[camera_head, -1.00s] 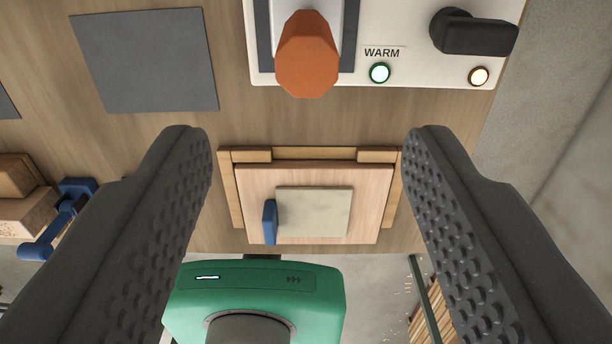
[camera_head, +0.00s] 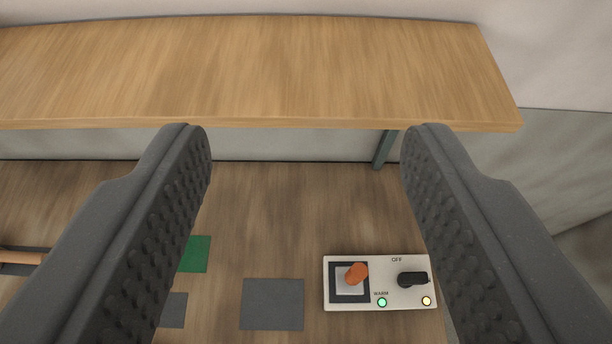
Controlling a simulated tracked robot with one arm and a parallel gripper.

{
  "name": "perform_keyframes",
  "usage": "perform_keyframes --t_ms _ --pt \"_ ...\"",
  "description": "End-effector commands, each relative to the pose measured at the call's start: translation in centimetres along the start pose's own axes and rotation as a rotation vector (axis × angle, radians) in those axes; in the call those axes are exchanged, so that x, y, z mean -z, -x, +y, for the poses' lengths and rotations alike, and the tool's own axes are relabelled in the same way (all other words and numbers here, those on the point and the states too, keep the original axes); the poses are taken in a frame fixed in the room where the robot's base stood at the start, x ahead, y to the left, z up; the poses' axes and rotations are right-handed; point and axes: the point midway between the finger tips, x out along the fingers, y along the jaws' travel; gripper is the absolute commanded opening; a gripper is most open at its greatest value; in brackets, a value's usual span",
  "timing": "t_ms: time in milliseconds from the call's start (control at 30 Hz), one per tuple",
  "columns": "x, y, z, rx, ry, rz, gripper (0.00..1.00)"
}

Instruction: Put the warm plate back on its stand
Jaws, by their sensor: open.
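My gripper (camera_head: 306,140) is open, with nothing between its fingers, and is high above the bench. A white unit (camera_head: 378,303) lies on the bench at the lower right, below the gap between the fingertips. On its left side an orange handle (camera_head: 356,273) stands on a light grey square (camera_head: 349,289) inside a dark square border. I cannot tell for sure whether this square is the warm plate or part of its stand. A lamp marked WARM (camera_head: 382,302) glows green. A black knob (camera_head: 412,279) sits under the word OFF, with a yellow lamp (camera_head: 426,301) below it.
A raised wooden shelf (camera_head: 270,70) spans the far side, with a dark support (camera_head: 385,148) beneath it. A grey mat (camera_head: 272,305), a green patch (camera_head: 196,254) and a smaller grey patch (camera_head: 173,310) lie on the bench. The middle of the bench (camera_head: 300,215) is clear.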

Motion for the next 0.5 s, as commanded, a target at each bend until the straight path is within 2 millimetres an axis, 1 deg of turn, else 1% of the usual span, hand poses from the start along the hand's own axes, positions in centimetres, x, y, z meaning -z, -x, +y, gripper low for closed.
perform_keyframes --t_ms 33,100,200,300,500 --pt "1.0 1.7 -0.2 0.001 -0.003 0.046 0.52" --pt "2.1 3.4 -0.5 0.003 -0.008 0.101 0.52" --pt "3.0 5.0 -0.8 0.005 -0.012 0.149 0.52" --pt "3.4 5.5 -0.9 0.005 -0.015 0.166 0.52" --pt "3.4 5.5 -0.9 0.006 -0.015 0.167 0.52"
